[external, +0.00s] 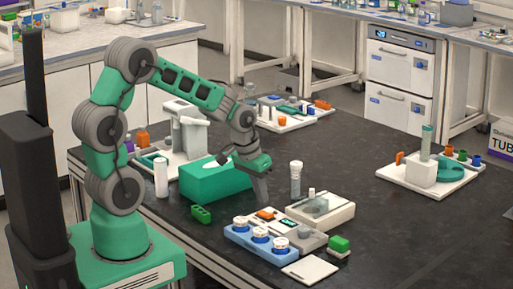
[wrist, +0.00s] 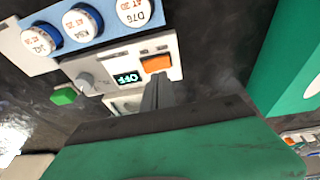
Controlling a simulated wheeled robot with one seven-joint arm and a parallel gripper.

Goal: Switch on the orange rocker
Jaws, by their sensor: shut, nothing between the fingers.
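The orange rocker (wrist: 157,63) is on a pale grey panel (wrist: 105,70). In the wrist view it sits beside a small dark display (wrist: 128,78) with green letters that read OFF, upside down. In the external view the rocker (external: 266,214) shows at the panel's far left end. My gripper (external: 264,202) points down just over the rocker, its fingers shut and empty. In the wrist view the fingertips (wrist: 157,82) cover ground right beside the rocker's near edge. I cannot tell whether they touch it.
A blue block with several white-capped bottles (external: 240,222) adjoins the panel. A grey knob (wrist: 86,81) is on the panel. A green box (external: 215,182) stands left of my gripper, and a white vial (external: 296,178) stands behind.

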